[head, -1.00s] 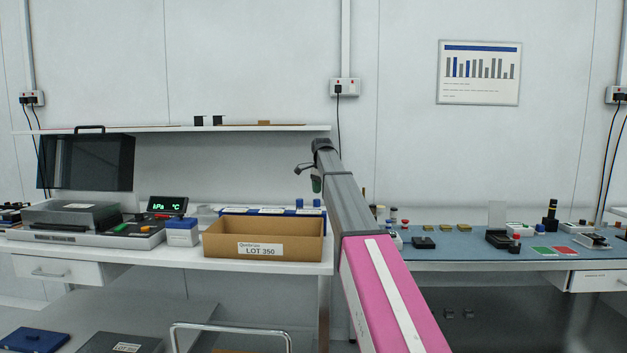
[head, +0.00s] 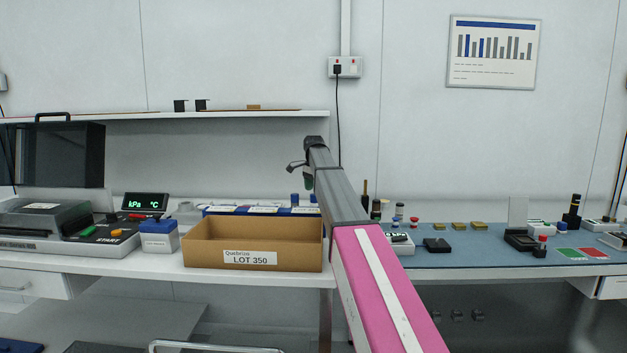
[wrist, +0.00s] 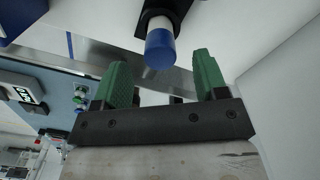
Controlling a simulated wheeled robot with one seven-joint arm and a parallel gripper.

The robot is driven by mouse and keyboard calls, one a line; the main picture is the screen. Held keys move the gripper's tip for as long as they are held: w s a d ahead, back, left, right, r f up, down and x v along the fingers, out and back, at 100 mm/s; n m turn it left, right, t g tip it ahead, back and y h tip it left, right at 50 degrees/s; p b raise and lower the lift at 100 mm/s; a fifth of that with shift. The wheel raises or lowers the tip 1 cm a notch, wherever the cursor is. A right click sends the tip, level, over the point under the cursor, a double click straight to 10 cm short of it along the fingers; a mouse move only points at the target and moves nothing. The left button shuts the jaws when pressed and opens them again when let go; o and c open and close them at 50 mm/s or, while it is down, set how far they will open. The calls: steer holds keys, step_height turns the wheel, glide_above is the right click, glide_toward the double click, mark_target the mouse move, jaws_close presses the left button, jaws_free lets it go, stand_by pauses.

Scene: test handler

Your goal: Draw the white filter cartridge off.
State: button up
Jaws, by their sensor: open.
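A white cylinder with a blue cap, which looks like the filter cartridge (wrist: 161,47), sits in a black holder (wrist: 155,17) at the top of the wrist view. My gripper (wrist: 159,60) is open, its two green fingers spread on either side below the cap. The cap lies in line with the gap, and I see no contact. In the head view, my gripper (head: 308,180) is mostly hidden by my arm, above the back of the left bench. Small blue caps (head: 295,199) show below it; I cannot tell which one is the cartridge's.
An open cardboard box (head: 205,256) marked LOT 350 stands in front of the blue rack (head: 225,210). A blue-lidded white box (head: 159,238) is left of it. A shelf (head: 230,115) runs above. The right bench (head: 470,260) holds several small parts.

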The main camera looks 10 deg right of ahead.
mark_target(314, 200)
steer(key=shift+f, duration=2.85)
steer(key=c, duration=1)
